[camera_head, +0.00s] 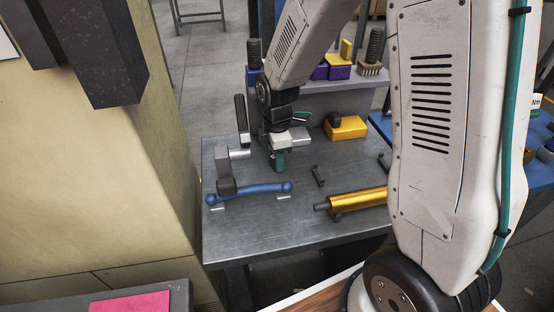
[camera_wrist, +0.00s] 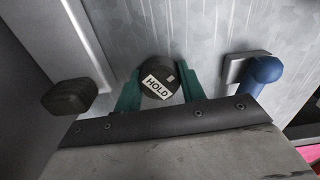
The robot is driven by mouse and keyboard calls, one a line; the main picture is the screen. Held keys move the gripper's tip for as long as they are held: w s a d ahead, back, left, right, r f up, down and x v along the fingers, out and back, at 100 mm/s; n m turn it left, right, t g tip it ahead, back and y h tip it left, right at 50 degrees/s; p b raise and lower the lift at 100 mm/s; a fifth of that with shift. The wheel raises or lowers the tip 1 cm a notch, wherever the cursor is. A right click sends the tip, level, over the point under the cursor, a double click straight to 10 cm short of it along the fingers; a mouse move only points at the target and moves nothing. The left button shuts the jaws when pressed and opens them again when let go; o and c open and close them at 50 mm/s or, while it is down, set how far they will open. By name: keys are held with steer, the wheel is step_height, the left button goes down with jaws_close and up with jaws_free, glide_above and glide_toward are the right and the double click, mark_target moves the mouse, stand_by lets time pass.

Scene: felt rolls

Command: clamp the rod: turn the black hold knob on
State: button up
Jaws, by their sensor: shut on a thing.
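The black hold knob (camera_wrist: 158,76), with a white HOLD label, sits between the two green fingers of my gripper (camera_wrist: 160,92) in the wrist view. The fingers are shut on its sides. The label is tilted in the picture. In the head view my gripper (camera_head: 279,162) points down at the metal table, and the knob is hidden there. A blue rod (camera_head: 262,188) with rounded ends lies on small supports in front of the gripper. A black block (camera_head: 227,187) of the clamp is at the rod, toward its left end; whether it touches is unclear. One rod end (camera_wrist: 264,71) shows in the wrist view.
A grey post and an upright black handle (camera_head: 241,112) stand left of my gripper. A gold roll (camera_head: 362,200) lies at the right of the metal table (camera_head: 290,228). A yellow block (camera_head: 346,127) is behind. The table's front middle is clear.

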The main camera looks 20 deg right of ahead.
steer(key=m, duration=0.6)
steer(key=shift+m, duration=0.4)
steer(key=o, duration=1)
steer(key=shift+f, duration=0.1)
steer(key=shift+r, duration=2.45)
steer(key=shift+w+r, duration=0.1)
steer(key=shift+w, duration=0.05)
